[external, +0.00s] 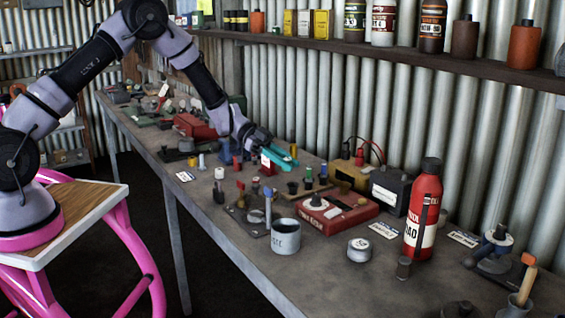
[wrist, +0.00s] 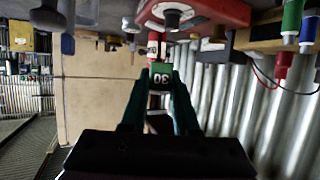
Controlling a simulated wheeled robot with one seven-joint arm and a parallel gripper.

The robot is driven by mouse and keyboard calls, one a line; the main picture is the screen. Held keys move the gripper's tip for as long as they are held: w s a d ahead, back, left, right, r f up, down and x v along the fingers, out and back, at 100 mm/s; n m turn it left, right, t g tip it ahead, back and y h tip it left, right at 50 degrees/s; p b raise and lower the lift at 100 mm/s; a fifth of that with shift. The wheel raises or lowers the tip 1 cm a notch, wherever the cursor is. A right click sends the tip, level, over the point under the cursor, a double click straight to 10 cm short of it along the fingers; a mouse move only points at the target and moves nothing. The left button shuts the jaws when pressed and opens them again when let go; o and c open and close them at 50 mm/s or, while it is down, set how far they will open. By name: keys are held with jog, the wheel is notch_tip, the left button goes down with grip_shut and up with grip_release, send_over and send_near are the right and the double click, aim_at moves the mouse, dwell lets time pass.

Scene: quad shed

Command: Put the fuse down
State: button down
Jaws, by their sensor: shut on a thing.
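My gripper (external: 284,156) has teal fingers and is over the long workbench, toward the wall. In the wrist view my gripper (wrist: 158,92) is shut on the fuse (wrist: 161,75), a small green and dark piece with pale number marks between the fingertips. The fuse cannot be clearly made out in the external view. Whether it touches anything below is not clear.
The grey workbench (external: 345,290) is crowded. A red box (external: 345,217), a red bottle (external: 424,210), a grey mug (external: 286,236) and a dark battery-like box (external: 391,187) stand on it. A corrugated wall and a shelf (external: 400,56) are behind.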

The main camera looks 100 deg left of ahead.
notch_tip(320, 180, down, 11)
jog(key=shift+f, duration=0.2)
dwell(0.3)
jog(key=shift+f, duration=0.2)
